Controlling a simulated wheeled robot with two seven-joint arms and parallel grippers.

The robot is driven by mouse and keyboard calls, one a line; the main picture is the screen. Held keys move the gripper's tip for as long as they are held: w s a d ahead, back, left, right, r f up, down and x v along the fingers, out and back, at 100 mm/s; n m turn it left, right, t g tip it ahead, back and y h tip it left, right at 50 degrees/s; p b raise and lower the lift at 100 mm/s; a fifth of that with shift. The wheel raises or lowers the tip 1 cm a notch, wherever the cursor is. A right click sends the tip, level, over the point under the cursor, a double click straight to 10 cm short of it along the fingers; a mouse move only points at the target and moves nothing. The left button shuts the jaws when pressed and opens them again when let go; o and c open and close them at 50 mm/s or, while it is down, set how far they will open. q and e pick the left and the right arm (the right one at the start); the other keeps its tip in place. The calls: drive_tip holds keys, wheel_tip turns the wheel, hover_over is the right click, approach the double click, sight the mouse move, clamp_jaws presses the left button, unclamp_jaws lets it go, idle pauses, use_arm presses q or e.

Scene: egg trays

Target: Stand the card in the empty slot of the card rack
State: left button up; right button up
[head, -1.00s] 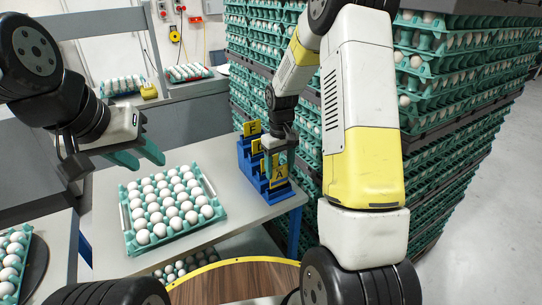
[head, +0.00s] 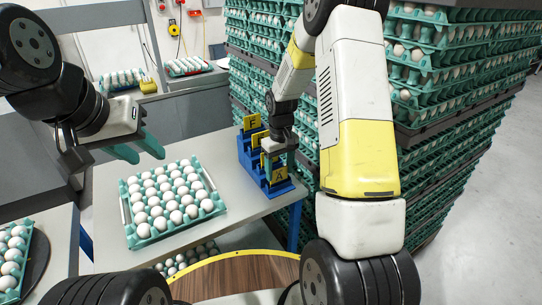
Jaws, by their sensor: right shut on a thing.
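The blue stepped card rack (head: 246,156) stands near the right edge of the grey table. Yellow lettered cards (head: 252,122) stand in its rear steps. A yellow card marked A (head: 279,175) is at the front step, directly below my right gripper (head: 279,160). The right gripper is shut on this card and hides its upper part. The card looks roughly upright, its lower edge at the rack; I cannot tell whether it is fully seated. My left gripper (head: 138,150) is open and empty, above the table left of the rack.
A teal tray of white eggs (head: 134,238) lies on the table (head: 215,150), left of the rack. Tall stacks of egg trays (head: 445,75) stand close behind and right of the rack. Bare tabletop lies between tray and rack.

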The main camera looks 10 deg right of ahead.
drive_tip(key=o, duration=1.4)
